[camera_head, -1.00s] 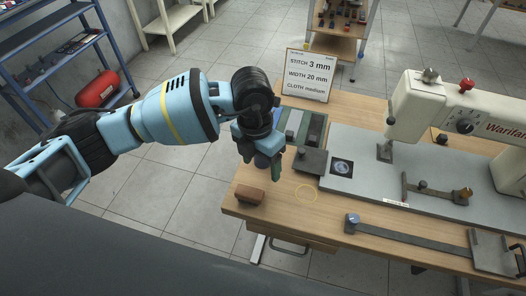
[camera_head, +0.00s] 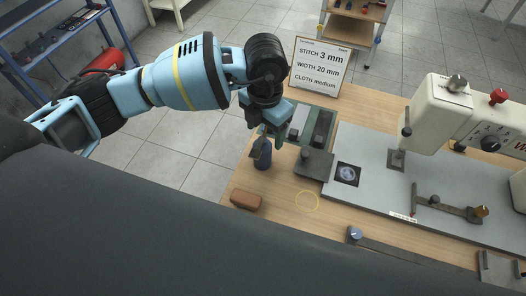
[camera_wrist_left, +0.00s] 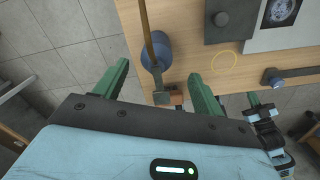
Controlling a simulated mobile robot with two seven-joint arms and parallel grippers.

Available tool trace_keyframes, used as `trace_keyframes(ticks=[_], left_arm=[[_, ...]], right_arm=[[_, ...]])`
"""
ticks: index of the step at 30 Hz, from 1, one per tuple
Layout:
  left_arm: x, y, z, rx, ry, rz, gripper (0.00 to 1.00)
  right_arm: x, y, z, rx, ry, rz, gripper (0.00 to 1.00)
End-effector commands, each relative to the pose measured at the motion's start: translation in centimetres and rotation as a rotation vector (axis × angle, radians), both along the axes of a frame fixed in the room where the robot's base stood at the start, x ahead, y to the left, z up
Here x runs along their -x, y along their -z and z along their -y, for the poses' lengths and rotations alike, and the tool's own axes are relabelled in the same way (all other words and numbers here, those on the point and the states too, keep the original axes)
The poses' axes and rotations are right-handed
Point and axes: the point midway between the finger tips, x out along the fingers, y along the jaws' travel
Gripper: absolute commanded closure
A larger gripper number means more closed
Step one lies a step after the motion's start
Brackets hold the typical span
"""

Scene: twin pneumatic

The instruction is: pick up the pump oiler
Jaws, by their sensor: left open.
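The pump oiler (camera_head: 262,158) is a small dark blue can standing on the wooden table near its left edge. In the left wrist view the oiler (camera_wrist_left: 156,51) is seen from above, with a thin brass-coloured spout and a grey lever part. My left gripper (camera_head: 266,136) is open, its green fingers beside the top of the oiler; they partly hide it in the head view. In the left wrist view the two fingers (camera_wrist_left: 160,84) are spread on either side of the lever part, with no visible grip. A light blue part with a green tip, apparently my right gripper (camera_wrist_left: 268,118), shows at right.
A brown block (camera_head: 246,200) lies close in front of the oiler. A dark grey block with a knob (camera_head: 314,163), a green tray (camera_head: 325,113) and a sign (camera_head: 320,68) stand to the right and behind. A sewing machine (camera_head: 440,115) fills the right side. Bare wood surrounds the yellow ring (camera_head: 307,201).

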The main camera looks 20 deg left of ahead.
Motion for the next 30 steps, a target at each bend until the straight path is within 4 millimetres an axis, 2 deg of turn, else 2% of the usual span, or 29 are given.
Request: trace_keyframes(ticks=[4, 11, 21, 30], left_arm=[[0.1, 1.7, -0.1, -0.001, -0.001, -0.003, 0.3], [0.1, 2.4, -0.2, -0.001, -0.001, -0.002, 0.3], [0.3, 6.6, -0.6, -0.001, -0.001, -0.002, 0.3], [0.3, 7.1, -0.6, 0.0, 0.0, 0.0, 0.3]], right_arm=[[0.7, 0.4, 0.0, 0.001, 0.0, -0.016, 1.0], [0.1, 0.1, 0.0, 0.001, 0.0, -0.004, 1.0], [-0.2, -0.2, 0.2, 0.005, -0.007, 0.005, 1.0], [-0.2, -0.2, 0.2, 0.006, -0.008, 0.006, 1.0]])
